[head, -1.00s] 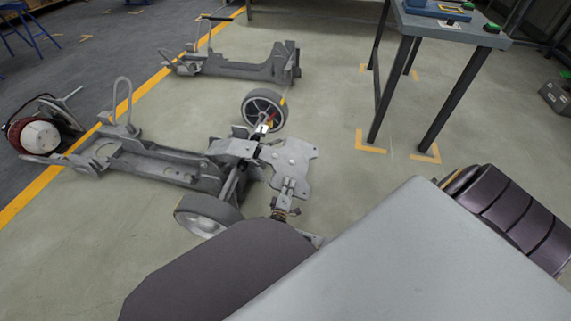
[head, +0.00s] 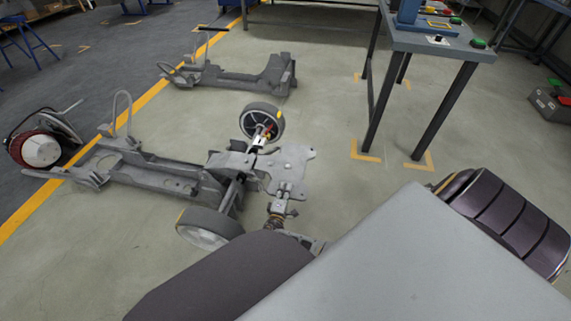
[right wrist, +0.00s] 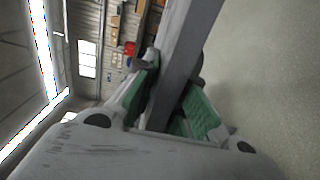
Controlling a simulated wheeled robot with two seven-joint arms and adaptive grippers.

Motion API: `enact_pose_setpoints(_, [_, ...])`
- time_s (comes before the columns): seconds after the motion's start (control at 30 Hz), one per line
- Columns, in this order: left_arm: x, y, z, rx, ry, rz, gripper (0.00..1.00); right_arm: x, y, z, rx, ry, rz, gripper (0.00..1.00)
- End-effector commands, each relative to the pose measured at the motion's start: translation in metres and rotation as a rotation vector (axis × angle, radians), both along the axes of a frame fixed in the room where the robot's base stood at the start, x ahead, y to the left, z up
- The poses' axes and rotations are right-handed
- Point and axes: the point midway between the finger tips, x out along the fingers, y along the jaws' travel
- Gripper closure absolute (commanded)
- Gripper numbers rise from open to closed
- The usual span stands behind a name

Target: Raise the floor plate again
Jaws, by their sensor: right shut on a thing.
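A light grey flat plate (head: 291,166), which looks like the floor plate, is at the near end of the wheeled grey chassis (head: 165,178) in the head view. A strut with a spring (head: 278,215) runs from it toward me. My right gripper (right wrist: 168,95) shows in the right wrist view, its green-padded fingers closed on both sides of a long grey bar (right wrist: 190,40). I cannot tell which part of the chassis this bar belongs to. In the head view my own arm and body hide most of the near end. My left gripper is not in view.
A second grey chassis (head: 235,82) lies farther back. A grey table (head: 440,42) stands at the right with its legs on yellow floor marks. A red and white round device (head: 40,148) is at the left. The floor (head: 325,100) between chassis and table is clear.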

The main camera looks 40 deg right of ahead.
Motion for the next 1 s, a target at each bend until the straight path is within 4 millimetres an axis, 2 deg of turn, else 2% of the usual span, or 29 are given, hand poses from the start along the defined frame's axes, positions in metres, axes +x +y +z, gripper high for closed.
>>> enact_pose_setpoints(0.47, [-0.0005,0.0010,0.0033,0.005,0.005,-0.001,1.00,0.0026,0.0032,0.0048,-0.014,0.005,0.005,1.00])
enact_pose_setpoints(0.5, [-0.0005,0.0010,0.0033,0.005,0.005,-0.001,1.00,0.0026,0.0032,0.0049,-0.014,0.005,0.005,0.82])
enact_pose_setpoints(0.63, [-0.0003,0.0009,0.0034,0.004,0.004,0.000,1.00,0.0023,0.0026,0.0045,-0.013,0.005,0.004,0.66])
enact_pose_setpoints(1.0, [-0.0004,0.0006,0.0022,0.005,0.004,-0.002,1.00,0.0003,0.0020,0.0028,-0.010,0.006,0.002,0.66])
